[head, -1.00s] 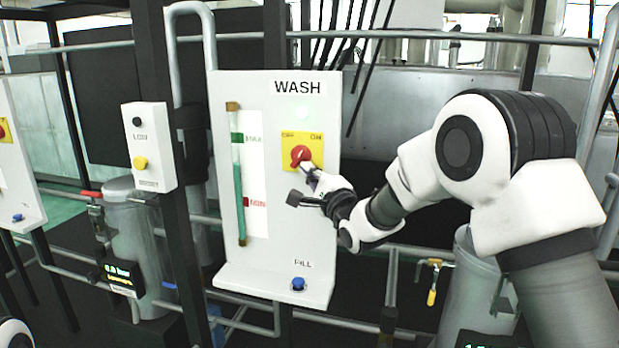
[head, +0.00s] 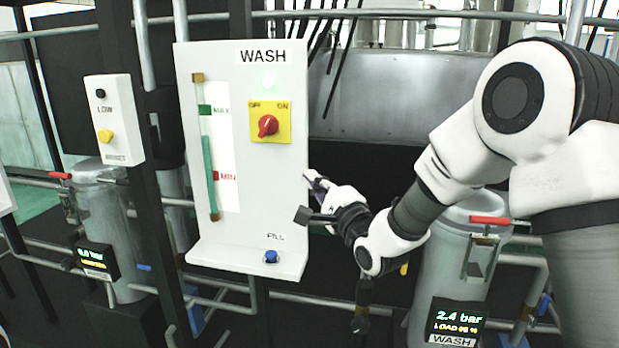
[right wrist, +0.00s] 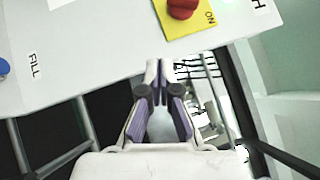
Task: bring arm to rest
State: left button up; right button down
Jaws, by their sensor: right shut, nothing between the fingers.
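My right gripper (head: 312,196) is shut and empty in the head view, just right of the WASH panel's right edge and apart from the red knob. In the right wrist view its closed fingers (right wrist: 157,75) lie below the panel's edge. The white WASH panel (head: 285,190) carries a red rotary knob (head: 267,125) on a yellow plate, turned toward ON. The knob also shows at the top of the right wrist view (right wrist: 183,8). My left gripper is not in view.
A LOW box (head: 113,120) stands left. A grey canister (head: 440,255) with a red valve handle (head: 490,221) and a display (head: 456,323) reading 2.4 bar stands right. Pipes (head: 440,13) cross behind.

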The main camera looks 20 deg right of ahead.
notch_tip(320, 180, down, 24)
jog(key=s+a+g, duration=0.2)
jog(key=s+g, duration=0.1)
jog(key=g, duration=0.2)
jog(key=s+f+n+g+h+p, duration=0.1)
jog(key=s+f+g, duration=0.1)
jog(key=s+f, duration=0.35)
jog(key=s+f+g, duration=0.2)
jog(key=f, duration=0.6)
jog(key=s+f+n+g, duration=0.3)
jog(key=s+f+n, duration=0.1)
jog(key=s, duration=0.5)
jog(key=s+d+f+n+g+h, duration=0.1)
jog(key=s+f+n+g, duration=0.3)
jog(key=s+n, duration=0.3)
jog(key=s+f+n+g+h, duration=0.1)
jog(key=s+f+n+g, duration=0.3)
jog(key=s, duration=0.9)
jog(key=shift+s+d+f+n, duration=0.25)
jog(key=shift+d+f+n, duration=0.1)
jog(key=shift+n, duration=0.75)
